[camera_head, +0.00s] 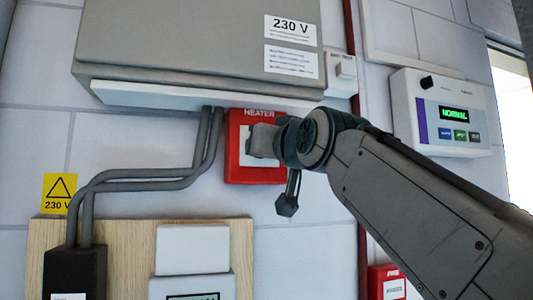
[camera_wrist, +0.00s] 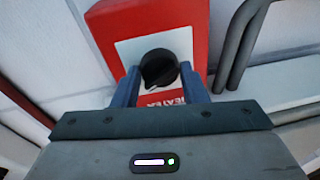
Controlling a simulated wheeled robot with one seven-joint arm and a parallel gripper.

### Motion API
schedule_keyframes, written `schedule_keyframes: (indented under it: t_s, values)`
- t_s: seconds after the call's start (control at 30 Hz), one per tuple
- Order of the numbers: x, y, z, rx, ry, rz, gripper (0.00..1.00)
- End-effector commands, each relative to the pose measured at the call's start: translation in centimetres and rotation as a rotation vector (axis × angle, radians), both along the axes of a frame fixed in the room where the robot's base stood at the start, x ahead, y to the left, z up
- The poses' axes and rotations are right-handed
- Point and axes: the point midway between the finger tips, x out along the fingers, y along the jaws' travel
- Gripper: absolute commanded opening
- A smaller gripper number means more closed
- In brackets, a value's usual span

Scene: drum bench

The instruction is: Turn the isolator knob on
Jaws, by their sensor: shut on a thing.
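The isolator is a red box marked HEATER (camera_head: 236,170) with a white face plate, on the wall below the grey cabinet. Its round black knob (camera_wrist: 158,66) shows in the wrist view, in front of the white plate, with the HEATER lettering upside down below it. My gripper (camera_wrist: 160,80) has one finger on each side of the knob and is shut on it. In the head view my gripper (camera_head: 264,141) reaches the box from the right and hides the knob. I cannot read the knob's on or off marks.
Grey conduits (camera_head: 150,180) run close at the box's left. The grey 230 V cabinet (camera_head: 190,45) overhangs it. A wooden board (camera_head: 125,240) with devices is below left. A control panel reading NORMAL (camera_head: 440,112) and a second red box (camera_head: 388,280) are at right.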

Motion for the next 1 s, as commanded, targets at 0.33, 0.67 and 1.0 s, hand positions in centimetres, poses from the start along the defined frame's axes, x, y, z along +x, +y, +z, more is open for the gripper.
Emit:
schedule_keyframes:
  t_s: [0.33,0.67,1.0]
  values:
    - [0.01,0.04,-0.14,0.263,0.077,-0.002,0.16]
    - [-0.02,0.15,-0.15,0.396,0.117,0.000,0.16]
    - [-0.03,0.20,-0.18,0.425,0.126,0.001,0.16]
